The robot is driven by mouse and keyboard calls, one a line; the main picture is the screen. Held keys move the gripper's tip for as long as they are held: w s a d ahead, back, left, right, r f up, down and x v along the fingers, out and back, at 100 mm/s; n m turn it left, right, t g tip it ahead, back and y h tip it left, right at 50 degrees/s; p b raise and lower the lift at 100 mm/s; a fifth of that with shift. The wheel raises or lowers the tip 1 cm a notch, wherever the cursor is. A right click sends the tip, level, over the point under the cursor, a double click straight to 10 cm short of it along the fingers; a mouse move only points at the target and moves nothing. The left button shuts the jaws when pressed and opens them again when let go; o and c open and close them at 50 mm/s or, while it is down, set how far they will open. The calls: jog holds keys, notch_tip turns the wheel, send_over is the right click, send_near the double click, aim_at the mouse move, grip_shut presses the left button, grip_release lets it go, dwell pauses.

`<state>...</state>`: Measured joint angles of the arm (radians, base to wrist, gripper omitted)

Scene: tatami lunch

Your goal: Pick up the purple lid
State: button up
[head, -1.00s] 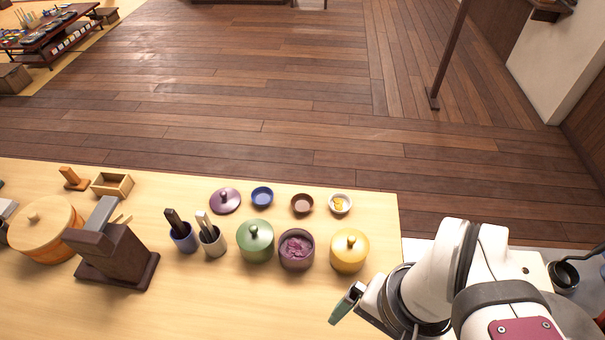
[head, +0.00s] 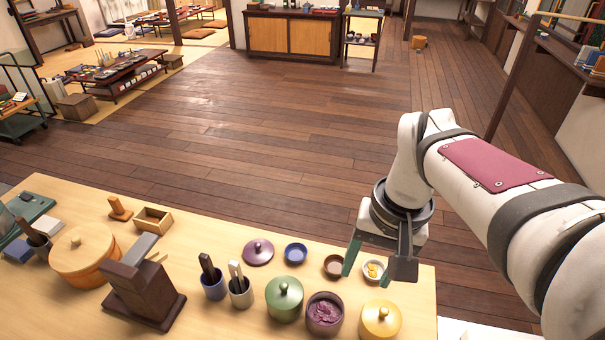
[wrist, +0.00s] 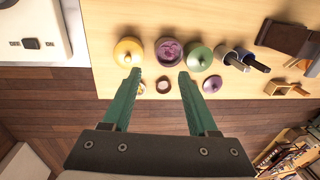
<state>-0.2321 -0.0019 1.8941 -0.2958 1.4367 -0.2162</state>
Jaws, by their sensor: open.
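The purple lid (head: 258,252) lies flat on the wooden table, knob up, near the far edge and left of a small blue dish. It also shows in the wrist view (wrist: 212,84), to the right of my fingers. My gripper (head: 378,272) is open and empty, above the right part of the table near the small brown and white dishes. In the wrist view my gripper (wrist: 160,75) shows its two green fingers wide apart with nothing between them but a brown dish below. The purple pot (head: 324,314) stands uncovered with purple contents.
A blue dish (head: 296,253), a brown dish (head: 335,266) and a white dish with yellow food (head: 374,270) line the far edge. The green pot (head: 285,298), yellow pot (head: 380,320) and utensil cups (head: 240,291) stand nearer. A dark wooden stand (head: 146,290) is at left.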

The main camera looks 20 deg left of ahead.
jog(key=w+a+f+n, duration=0.1)
jog(key=w+a+n, duration=0.2)
jog(key=w+a, duration=0.45)
jog(key=n+t, duration=0.1)
jog(key=n, duration=0.5)
send_over(258, 244)
jog(key=s+d, duration=0.2)
jog(key=d, duration=0.1)
notch_tip(258, 244, down, 8)
jog(key=a+f, duration=0.1)
jog(key=f, duration=0.4)
jog(key=w+a+f, duration=0.1)
jog(key=f, duration=0.4)
jog(key=a+f, duration=0.1)
jog(key=f, duration=0.5)
jog(key=shift+w+f, duration=0.1)
jog(key=shift+w, duration=0.3)
grip_shut()
